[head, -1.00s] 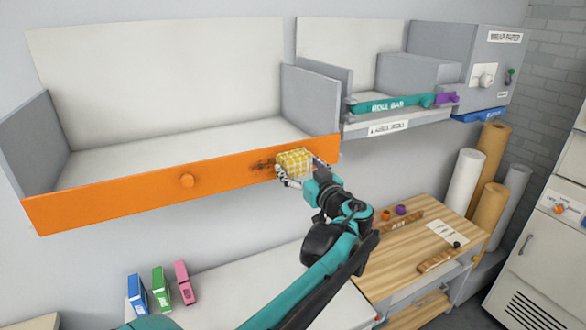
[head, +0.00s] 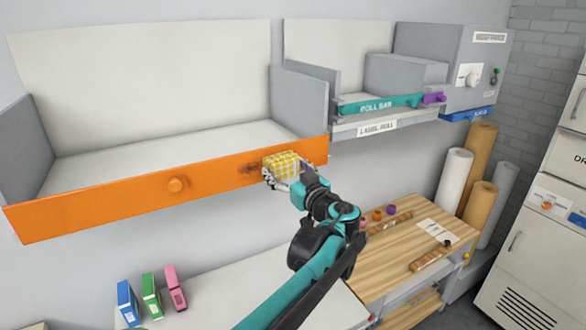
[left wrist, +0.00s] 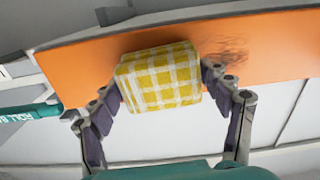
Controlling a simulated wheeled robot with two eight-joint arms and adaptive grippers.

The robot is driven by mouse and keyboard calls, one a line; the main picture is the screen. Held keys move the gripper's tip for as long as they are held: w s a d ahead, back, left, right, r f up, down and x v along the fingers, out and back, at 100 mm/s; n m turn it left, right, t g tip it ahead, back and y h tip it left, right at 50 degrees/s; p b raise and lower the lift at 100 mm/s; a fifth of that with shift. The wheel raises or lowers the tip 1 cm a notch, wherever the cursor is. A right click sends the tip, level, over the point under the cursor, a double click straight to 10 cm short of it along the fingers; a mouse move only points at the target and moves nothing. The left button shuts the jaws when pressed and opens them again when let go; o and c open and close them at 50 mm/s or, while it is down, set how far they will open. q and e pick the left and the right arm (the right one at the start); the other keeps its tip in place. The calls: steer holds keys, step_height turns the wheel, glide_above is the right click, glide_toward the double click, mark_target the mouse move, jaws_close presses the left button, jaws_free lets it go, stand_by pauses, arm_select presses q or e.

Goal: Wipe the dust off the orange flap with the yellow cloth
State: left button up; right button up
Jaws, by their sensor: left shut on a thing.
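My left gripper (head: 279,172) is shut on the yellow checked cloth (head: 281,165), a folded pad held at the flap's right part. In the left wrist view the cloth (left wrist: 160,77) sits between both fingers, in front of the orange face (left wrist: 100,62); contact cannot be told for sure. A dark dust smudge (left wrist: 228,58) shows beside the cloth, and also just left of it in the head view (head: 250,168). My right gripper is not in view.
A teal roll bar (head: 378,105) and purple knob (head: 433,98) are right of the flap. Below stand small blue, green and pink boxes (head: 151,296) and a wooden worktop (head: 410,235). Paper rolls (head: 456,180) stand at the right. The wall below the flap is clear.

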arm_select(q)
steer(key=shift+s+a, duration=0.5)
steer(key=shift+a, duration=0.3)
steer(key=shift+s+a, duration=0.7)
steer(key=shift+a, duration=0.3)
steer(key=shift+s+a, duration=0.4)
steer(key=shift+a, duration=0.15)
steer(key=shift+s+a, duration=0.65)
steer(key=shift+a, duration=0.35)
steer(key=shift+s+a, duration=0.4)
steer(key=shift+a, duration=0.2)
steer(key=shift+s+a, duration=0.7)
steer(key=shift+a, duration=0.3)
steer(key=shift+d, duration=0.1)
